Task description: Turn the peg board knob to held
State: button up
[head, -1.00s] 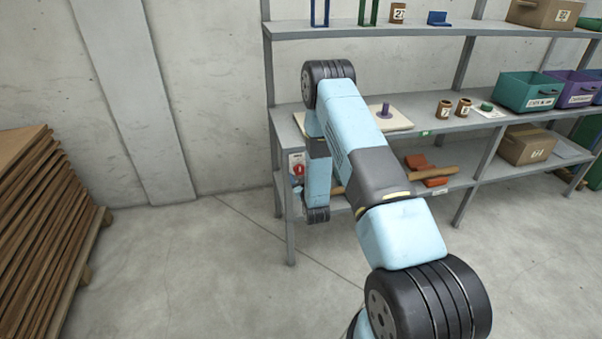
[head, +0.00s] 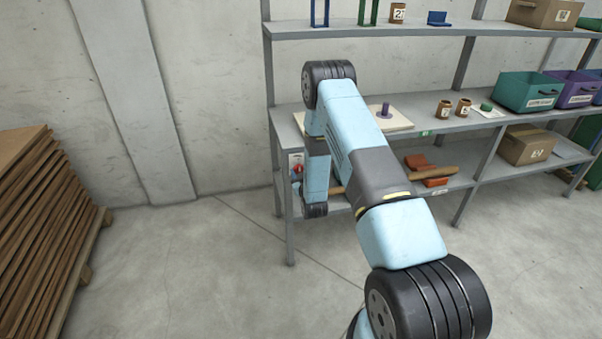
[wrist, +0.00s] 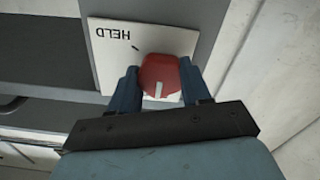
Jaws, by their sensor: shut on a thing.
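The red round knob (wrist: 160,76) sits on a white plate (wrist: 104,66) in the wrist view. The plate has the word HELD, upside down in this view, and a small dark tick mark beside it. The knob's white pointer line faces down in the picture, toward my gripper, away from the tick and the word. My gripper (wrist: 158,74) is shut on the knob, one blue finger on each side. In the head view the knob (head: 298,168) is a small red patch on the plate (head: 296,157) at the shelf's left post, partly covered by my arm.
The plate is fixed to a grey post of the metal shelf (head: 360,135). A white board with a purple peg (head: 385,110) lies on the middle shelf behind my arm. Stacked brown boards (head: 40,210) stand at far left. The floor between is clear.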

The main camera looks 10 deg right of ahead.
jog(key=c, duration=0.3)
jog(key=shift+d, duration=0.1)
jog(key=shift+m, duration=0.3)
jog(key=m, duration=0.5)
jog(key=shift+f, duration=0.1)
jog(key=shift+s+f+m, duration=0.1)
jog(key=shift+m, duration=4.5)
jog(key=shift+s+f+m, duration=0.1)
jog(key=shift+m, duration=4.5)
